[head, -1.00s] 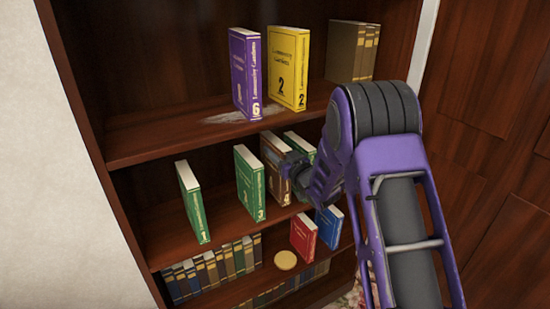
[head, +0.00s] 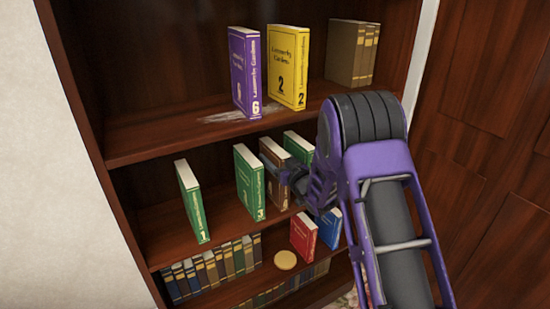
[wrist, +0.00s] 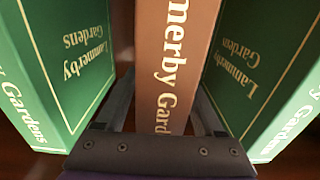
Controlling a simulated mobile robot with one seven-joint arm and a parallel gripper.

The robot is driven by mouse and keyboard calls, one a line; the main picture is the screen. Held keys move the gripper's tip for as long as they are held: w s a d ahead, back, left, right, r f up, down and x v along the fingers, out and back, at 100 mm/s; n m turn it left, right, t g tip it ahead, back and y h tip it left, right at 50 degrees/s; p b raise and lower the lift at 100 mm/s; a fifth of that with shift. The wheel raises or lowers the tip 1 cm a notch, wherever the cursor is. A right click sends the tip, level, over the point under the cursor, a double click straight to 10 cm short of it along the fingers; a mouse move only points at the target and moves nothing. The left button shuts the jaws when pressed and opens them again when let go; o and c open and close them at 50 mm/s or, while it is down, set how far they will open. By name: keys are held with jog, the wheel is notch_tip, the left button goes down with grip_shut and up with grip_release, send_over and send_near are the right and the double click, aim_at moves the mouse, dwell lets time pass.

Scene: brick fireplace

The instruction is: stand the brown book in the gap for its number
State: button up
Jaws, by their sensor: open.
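The brown book (head: 275,167) stands upright on the middle shelf between two green books, its spine partly behind my gripper in the head view. In the wrist view the brown book (wrist: 176,60) has its spine between my fingers. My gripper (head: 292,178) is open, and in the wrist view its fingers (wrist: 163,100) lie on either side of the spine. Another green book (head: 298,147) stands right of the brown one, partly covered by my arm.
The upper shelf (head: 150,142) holds purple book 6 (head: 245,72), yellow book 2 (head: 288,67) and a brown row (head: 350,52). Below stand a red book (head: 303,236), a blue book (head: 329,226), a round yellow disc (head: 285,260) and a row of old volumes (head: 210,270).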

jog(key=shift+r, duration=0.15)
jog(key=shift+r+p, duration=0.1)
jog(key=shift+p, duration=0.2)
jog(key=v, duration=1.2)
jog(key=shift+b, duration=0.3)
jog(key=shift+n, duration=0.3)
